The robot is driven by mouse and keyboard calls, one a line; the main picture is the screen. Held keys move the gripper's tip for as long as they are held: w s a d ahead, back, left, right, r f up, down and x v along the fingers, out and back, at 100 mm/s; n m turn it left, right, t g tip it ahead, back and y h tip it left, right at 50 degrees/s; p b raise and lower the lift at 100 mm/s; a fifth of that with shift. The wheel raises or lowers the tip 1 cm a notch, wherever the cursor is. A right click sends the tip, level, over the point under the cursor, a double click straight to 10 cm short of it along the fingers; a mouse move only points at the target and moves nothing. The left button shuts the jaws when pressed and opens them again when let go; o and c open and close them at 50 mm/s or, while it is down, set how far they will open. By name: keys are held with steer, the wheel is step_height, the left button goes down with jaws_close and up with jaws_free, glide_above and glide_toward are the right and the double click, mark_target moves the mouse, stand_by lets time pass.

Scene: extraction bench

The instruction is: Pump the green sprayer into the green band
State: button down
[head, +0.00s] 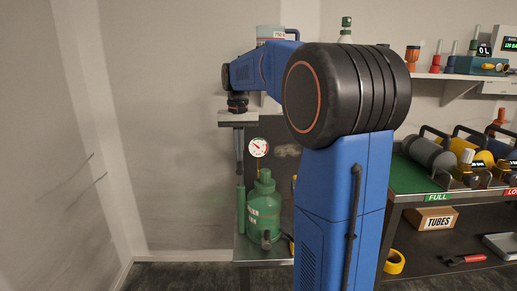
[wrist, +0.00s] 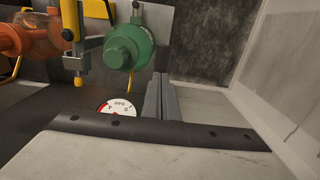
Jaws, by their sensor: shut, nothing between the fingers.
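The green sprayer (head: 262,212) stands upright on the bench, with a labelled body and a narrower top. It also shows in the wrist view (wrist: 130,46), seen from above. A round white dial gauge (head: 258,147) is above it; its face also shows in the wrist view (wrist: 121,108), with a red arc. I cannot read the needle against a green band. A slim green upright cylinder (head: 240,211) is left of the sprayer body. My gripper (head: 239,172) points down above this cylinder, shut and empty; I cannot tell if it touches. The fingers (wrist: 159,96) hide what lies beneath them.
An orange sprayer (wrist: 22,40) and a yellow upright part (wrist: 76,45) stand beside the green sprayer. A shelf (head: 455,76) and a rack of cylinders (head: 430,152) are at the right. The left wall is bare, with open floor before it.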

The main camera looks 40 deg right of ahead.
steer(key=shift+f, duration=2.65)
steer(key=shift+r, duration=2.65)
steer(key=shift+r, duration=2.5)
steer(key=n+t, duration=0.1)
steer(key=n, duration=0.1)
glide_toward(240, 166)
steer(key=s+a+f, duration=0.3)
steer(key=a, duration=0.1)
steer(key=s+a+f+n+t, duration=0.1)
steer(key=s+a+f, duration=0.3)
steer(key=s, duration=0.5)
steer(key=s+a+f+n+t, duration=0.1)
steer(key=s+a+f+n, duration=0.1)
steer(key=s+f, duration=0.4)
steer(key=s+a+f+n+t, duration=0.1)
steer(key=s+a+f, duration=0.3)
steer(key=s+f, duration=0.3)
steer(key=shift+s+n+t, duration=0.4)
steer(key=shift+s, duration=0.4)
